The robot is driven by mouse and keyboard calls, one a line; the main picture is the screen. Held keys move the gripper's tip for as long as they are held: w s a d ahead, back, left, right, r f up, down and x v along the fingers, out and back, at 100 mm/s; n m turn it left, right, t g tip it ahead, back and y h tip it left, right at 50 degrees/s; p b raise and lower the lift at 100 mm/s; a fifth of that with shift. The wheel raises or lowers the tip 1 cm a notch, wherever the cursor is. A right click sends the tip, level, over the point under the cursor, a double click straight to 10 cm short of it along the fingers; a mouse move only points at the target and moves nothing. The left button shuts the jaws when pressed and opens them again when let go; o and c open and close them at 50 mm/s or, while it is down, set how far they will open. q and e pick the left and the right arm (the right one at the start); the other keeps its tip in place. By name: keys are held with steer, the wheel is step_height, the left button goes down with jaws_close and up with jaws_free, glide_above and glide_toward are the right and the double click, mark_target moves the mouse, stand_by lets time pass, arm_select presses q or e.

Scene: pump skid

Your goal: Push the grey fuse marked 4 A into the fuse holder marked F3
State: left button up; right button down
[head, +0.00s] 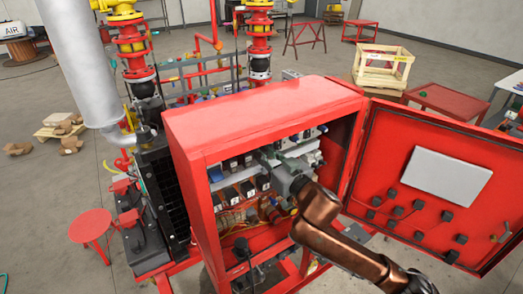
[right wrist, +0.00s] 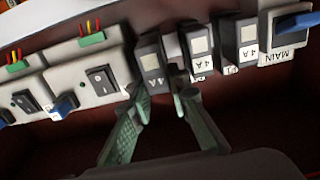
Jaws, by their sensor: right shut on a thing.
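My right gripper (right wrist: 163,98) reaches into the open red cabinet, also seen in the head view (head: 266,157). Its two green fingers are closed about a grey fuse marked 4 A (right wrist: 151,63), the leftmost of the fuses in the right wrist view; the exact grip is partly hidden. Two more grey fuses marked 4 A, a middle one (right wrist: 200,45) and a right one (right wrist: 239,45), stand beside it. The labels appear upside down. I cannot read a marking F3, and cannot tell how deep the held fuse sits. My left gripper is not in view.
A switch marked MAIN (right wrist: 288,38) is right of the fuses; white switch blocks (right wrist: 103,77) with wires are to the left. In the head view, the cabinet (head: 265,108) has its red door (head: 400,215) open at right. Its frame leaves little room around my arm.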

stand_by(0.3)
steer(key=shift+p+x, duration=0.35)
steer(key=shift+x, duration=0.45)
stand_by(0.6)
steer(key=c, duration=1.7)
jaws_free()
steer(key=shift+r, duration=0.1)
steer(key=shift+c, duration=0.2)
steer(key=shift+s+d, duration=0.2)
steer(key=shift+s, duration=0.25)
steer(key=v, duration=1.1)
